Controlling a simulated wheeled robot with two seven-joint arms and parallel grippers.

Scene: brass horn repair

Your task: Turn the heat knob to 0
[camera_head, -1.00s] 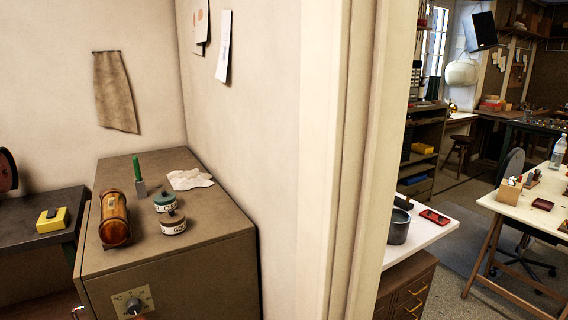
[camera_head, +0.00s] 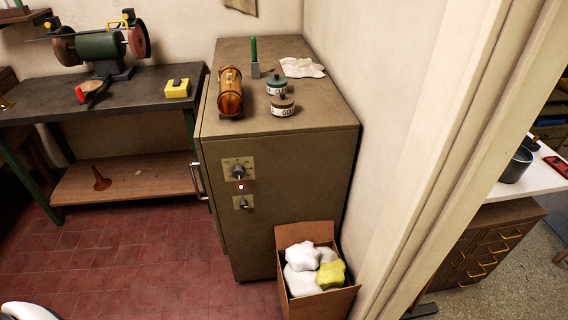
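The brown metal cabinet (camera_head: 278,170) stands in the middle of the head view, against the wall. Its front carries an upper dial plate marked °C with a dark round knob (camera_head: 239,171). A small light (camera_head: 241,187) glows just below that knob. A second, smaller knob (camera_head: 244,203) sits on a lower plate. Neither of my grippers is in view; a white and black rounded part, cut off at the bottom left, cannot be made out clearly.
An amber cylinder (camera_head: 230,92), a teal-lidded jar (camera_head: 277,86) and a brown-lidded jar (camera_head: 282,105) stand on the cabinet. A cardboard box (camera_head: 318,305) of rags stands on the floor at its front right. A workbench (camera_head: 130,97) with a grinder (camera_head: 100,50) is left. Red tiled floor (camera_head: 150,250) lies open in front.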

